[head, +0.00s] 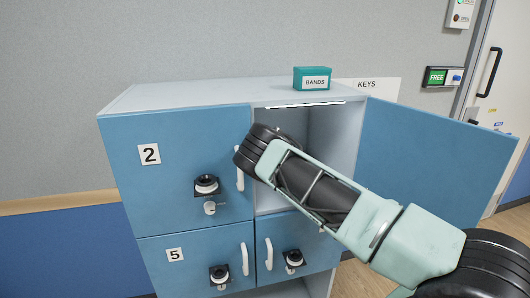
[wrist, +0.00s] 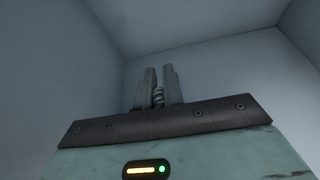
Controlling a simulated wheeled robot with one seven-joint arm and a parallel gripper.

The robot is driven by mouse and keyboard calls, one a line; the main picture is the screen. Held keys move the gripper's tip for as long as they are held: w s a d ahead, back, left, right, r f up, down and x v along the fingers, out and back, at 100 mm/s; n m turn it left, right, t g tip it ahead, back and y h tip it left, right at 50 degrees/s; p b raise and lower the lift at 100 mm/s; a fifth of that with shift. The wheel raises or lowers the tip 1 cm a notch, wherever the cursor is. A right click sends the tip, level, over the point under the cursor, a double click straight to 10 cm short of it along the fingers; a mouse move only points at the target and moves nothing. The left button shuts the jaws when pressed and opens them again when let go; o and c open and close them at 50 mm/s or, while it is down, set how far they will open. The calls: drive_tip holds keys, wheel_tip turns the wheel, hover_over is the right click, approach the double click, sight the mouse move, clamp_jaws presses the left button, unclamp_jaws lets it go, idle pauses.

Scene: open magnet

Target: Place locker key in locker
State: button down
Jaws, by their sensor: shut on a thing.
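The locker (head: 185,118) is a cabinet with blue doors. Its upper right compartment (head: 330,125) is open, with the door (head: 430,155) swung out to the right. My arm reaches into this compartment, and my gripper is hidden behind my arm in the head view. In the wrist view my gripper (wrist: 159,70) is inside a space with plain grey walls. Its fingers are shut on a small grey coiled thing (wrist: 158,96), which I take as the locker key. Most of it is hidden between the fingers, and I cannot tell whether it touches a wall.
A teal box labelled BANDS (head: 312,78) stands on the locker top. A KEYS sign (head: 368,85) is behind it. Closed doors marked 2 (head: 150,154) and 5 (head: 175,254) have white handles and key locks. The open door stands close to my arm's right side.

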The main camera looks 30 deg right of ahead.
drive_tip(key=shift+f, duration=0.25)
drive_tip(key=shift+f, duration=0.15)
drive_tip(key=c, duration=1.5)
unclamp_jaws()
drive_tip(key=shift+r, duration=0.2)
drive_tip(key=b+v, duration=0.4)
drive_tip(key=v, duration=0.8)
